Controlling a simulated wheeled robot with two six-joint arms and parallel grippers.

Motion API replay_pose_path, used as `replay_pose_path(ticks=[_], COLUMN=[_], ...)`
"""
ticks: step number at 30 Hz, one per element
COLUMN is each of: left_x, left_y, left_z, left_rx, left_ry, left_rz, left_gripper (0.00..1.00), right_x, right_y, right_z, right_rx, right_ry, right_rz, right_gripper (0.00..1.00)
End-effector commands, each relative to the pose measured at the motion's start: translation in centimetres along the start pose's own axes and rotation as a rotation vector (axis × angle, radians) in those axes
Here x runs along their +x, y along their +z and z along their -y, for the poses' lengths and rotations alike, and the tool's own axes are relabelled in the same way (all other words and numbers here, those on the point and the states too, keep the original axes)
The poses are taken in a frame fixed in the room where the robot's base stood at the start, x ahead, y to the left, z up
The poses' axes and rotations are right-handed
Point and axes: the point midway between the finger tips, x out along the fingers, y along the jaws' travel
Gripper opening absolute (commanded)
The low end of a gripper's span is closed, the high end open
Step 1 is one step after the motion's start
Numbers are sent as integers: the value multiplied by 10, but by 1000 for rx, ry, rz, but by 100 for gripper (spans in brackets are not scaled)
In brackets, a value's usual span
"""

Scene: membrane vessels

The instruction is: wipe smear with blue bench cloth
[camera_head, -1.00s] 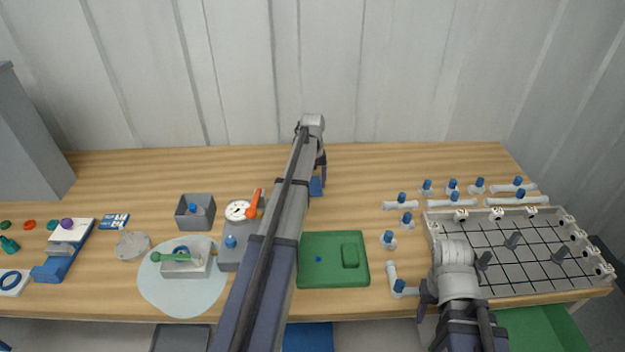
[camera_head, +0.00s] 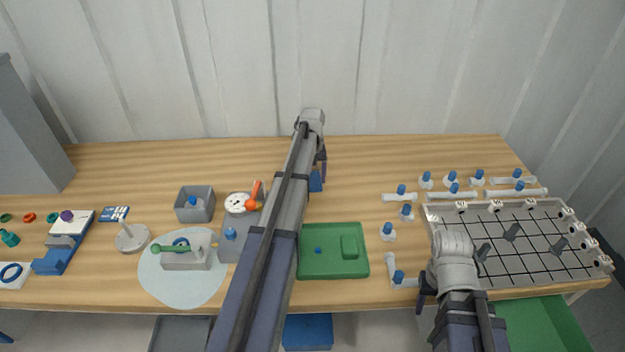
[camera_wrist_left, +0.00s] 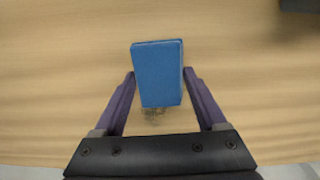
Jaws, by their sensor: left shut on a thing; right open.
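The blue bench cloth (camera_head: 316,182) is a folded blue block on the wooden table behind the green tray. In the left wrist view the cloth (camera_wrist_left: 158,72) sits between the two purple fingers of my left gripper (camera_wrist_left: 158,78), which is shut on it. A dark, speckled smear (camera_wrist_left: 154,115) shows on the wood at the cloth's near edge; the cloth may hide part of it. In the head view the smear cannot be made out. My right gripper (camera_head: 428,290) is open and empty near the table's front edge, left of the grey gridded tray.
The green tray (camera_head: 334,268) lies in front of the cloth. A gauge with an orange handle (camera_head: 254,197) stands left of my left arm. White fittings with blue caps (camera_head: 388,231) stand around the gridded tray (camera_head: 520,240). The table's back strip (camera_head: 400,155) is clear.

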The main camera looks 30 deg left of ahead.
Motion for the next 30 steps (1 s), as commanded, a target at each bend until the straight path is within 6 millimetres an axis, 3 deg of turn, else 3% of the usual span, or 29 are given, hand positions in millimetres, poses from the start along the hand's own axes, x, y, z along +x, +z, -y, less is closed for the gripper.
replay_pose_path(ticks=[6, 17, 30], left_x=[-1, -1, 2], left_y=[-22, -30, -64], left_z=[-2, -2, -4], left_rx=[0, 0, 0], left_ry=[0, 0, 0], left_rz=[-2, -2, -2], left_gripper=[29, 29, 29], right_x=[-1, -1, 2], right_y=[0, 0, 0], right_z=[0, 0, 0], right_rx=[0, 0, 0], right_ry=[0, 0, 0], right_rz=[0, 0, 0], right_gripper=[50, 50, 50])
